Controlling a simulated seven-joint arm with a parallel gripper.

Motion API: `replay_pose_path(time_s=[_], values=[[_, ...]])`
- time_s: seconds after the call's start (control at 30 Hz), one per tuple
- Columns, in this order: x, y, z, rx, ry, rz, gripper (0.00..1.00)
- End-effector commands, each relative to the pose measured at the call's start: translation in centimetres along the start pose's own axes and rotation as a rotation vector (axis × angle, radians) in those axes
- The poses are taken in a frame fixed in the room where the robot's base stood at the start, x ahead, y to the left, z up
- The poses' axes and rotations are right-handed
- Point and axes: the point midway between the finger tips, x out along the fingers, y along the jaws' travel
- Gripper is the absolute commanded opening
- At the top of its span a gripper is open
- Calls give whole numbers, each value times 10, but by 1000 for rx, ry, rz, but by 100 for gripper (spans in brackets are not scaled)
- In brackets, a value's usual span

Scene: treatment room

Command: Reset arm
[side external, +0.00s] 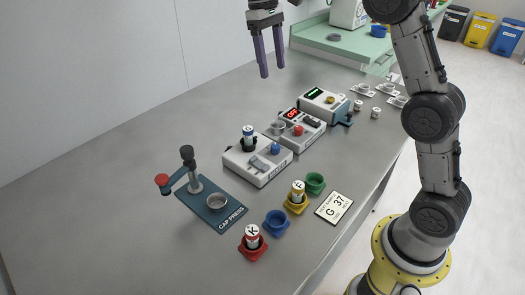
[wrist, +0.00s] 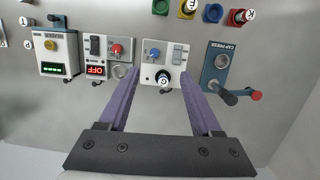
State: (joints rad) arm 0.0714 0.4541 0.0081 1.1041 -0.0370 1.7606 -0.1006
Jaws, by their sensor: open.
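My gripper (side external: 270,52) is open and empty, raised above the far part of the table in the side external view. Its two purple fingers also show in the wrist view (wrist: 158,78), apart, with nothing between them at their height. The arm (side external: 437,130) reaches up out of the top of the side external view and comes back down to the gripper. Below the fingers in the wrist view are several table devices, well beneath them.
A cap press (side external: 217,202) stands at the front left. A white device with a vial (side external: 258,160), one with a red OFF display (side external: 301,128) and one with a green display (side external: 325,105) run behind it. Colored cups, including a blue one (side external: 276,222), hold some vials. The left table is clear.

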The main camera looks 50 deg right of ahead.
Motion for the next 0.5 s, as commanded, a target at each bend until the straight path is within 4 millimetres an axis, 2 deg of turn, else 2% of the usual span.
replay_pose_path(time_s=[0.03, 0.2, 0.37, 0.5], values=[[-14, -4, 20, -3, 37, 3, 66], [-37, -15, 79, -11, 145, 11, 66], [-41, -24, 133, -14, 252, 15, 66], [-30, -31, 177, -16, 348, 15, 66]])
